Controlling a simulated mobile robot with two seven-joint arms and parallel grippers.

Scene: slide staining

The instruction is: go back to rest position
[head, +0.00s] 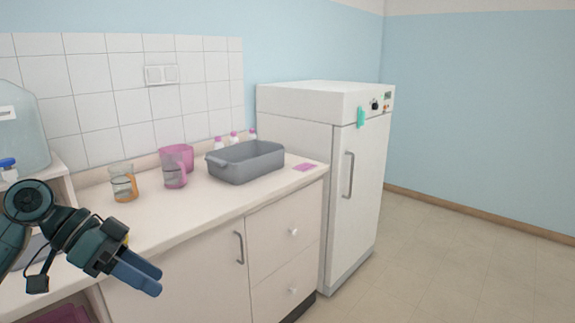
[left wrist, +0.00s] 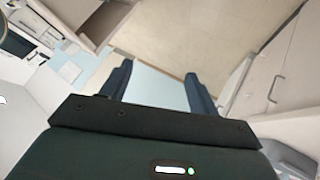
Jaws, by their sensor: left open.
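My left gripper (head: 140,272) comes in from the left in the head view and hangs in front of the counter's front edge. It is dark with blue fingers. In the left wrist view its two fingers (left wrist: 158,88) stand apart with nothing between them, so it is open and empty. It touches nothing that I can see. My right gripper shows in neither view.
On the counter (head: 215,208) stand a glass beaker (head: 123,183), a pink-handled jug (head: 177,167), a grey basin (head: 246,163) and several pink-capped bottles behind it. A pink item (head: 304,167) lies near the right end. A white cabinet (head: 345,190) stands beyond. The floor (head: 450,260) at right is clear.

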